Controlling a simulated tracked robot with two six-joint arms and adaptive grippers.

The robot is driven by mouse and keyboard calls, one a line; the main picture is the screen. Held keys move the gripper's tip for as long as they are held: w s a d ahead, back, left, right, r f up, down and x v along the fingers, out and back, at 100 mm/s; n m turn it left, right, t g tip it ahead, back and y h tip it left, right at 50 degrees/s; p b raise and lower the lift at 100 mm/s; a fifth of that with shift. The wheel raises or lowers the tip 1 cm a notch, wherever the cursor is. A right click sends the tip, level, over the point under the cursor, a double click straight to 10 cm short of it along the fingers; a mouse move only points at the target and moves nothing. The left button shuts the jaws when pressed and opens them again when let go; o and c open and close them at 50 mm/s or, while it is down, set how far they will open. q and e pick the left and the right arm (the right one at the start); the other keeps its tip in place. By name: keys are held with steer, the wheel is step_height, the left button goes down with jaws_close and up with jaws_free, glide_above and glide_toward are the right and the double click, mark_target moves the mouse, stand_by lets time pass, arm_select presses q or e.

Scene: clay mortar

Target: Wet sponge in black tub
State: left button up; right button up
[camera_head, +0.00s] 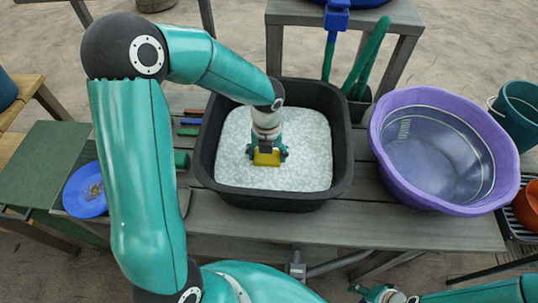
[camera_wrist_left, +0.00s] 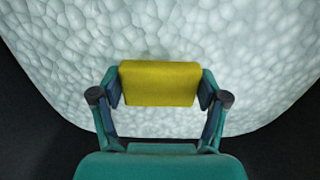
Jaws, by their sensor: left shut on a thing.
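A black tub (camera_head: 340,122) stands on the grey wooden table and is filled with white foam (camera_head: 304,143). My left gripper (camera_head: 266,154) reaches down into the tub, shut on a yellow sponge (camera_head: 266,158). In the left wrist view the sponge (camera_wrist_left: 160,83) sits between the two fingers of the left gripper (camera_wrist_left: 159,88), with foam behind it. I cannot tell how deep the sponge is in the foam; its near face shows. My right gripper (camera_head: 378,293) is partly in view at the bottom edge, and its fingers are too small to read.
A purple basin (camera_head: 385,150) stands right of the tub on the table (camera_head: 340,225). A blue plate (camera_head: 85,192) lies at the left. Green gloves and a blue brush (camera_head: 330,50) stand behind the tub. A teal bucket (camera_head: 520,110) is at the far right.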

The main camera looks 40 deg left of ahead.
step_height(320, 180, up, 14)
steer(key=p, duration=1.3)
